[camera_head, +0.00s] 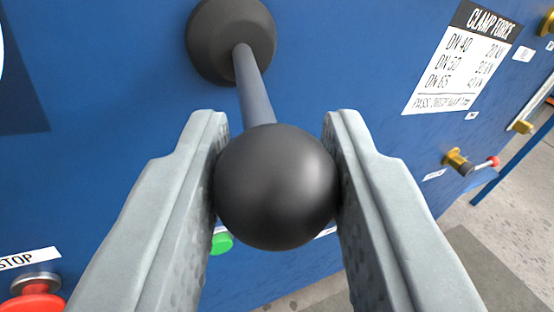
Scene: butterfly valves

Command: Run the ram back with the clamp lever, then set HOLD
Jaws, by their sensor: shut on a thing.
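A lever with a black ball knob (276,187) stands out from the blue panel. Its grey rod (254,88) runs up to a round black hub (231,40) on the panel. My gripper (276,180) is shut on the ball knob, with one grey finger on each side of it. No label on the lever shows, and neither the ram nor a HOLD marking can be made out in this view.
The blue panel (120,100) fills most of the view. A CLAMP FORCE plate (463,58) is at upper right. A red button (33,302) under a STOP label is at lower left. A green button (221,243) is partly hidden behind my gripper. Brass fittings (457,161) sit at right.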

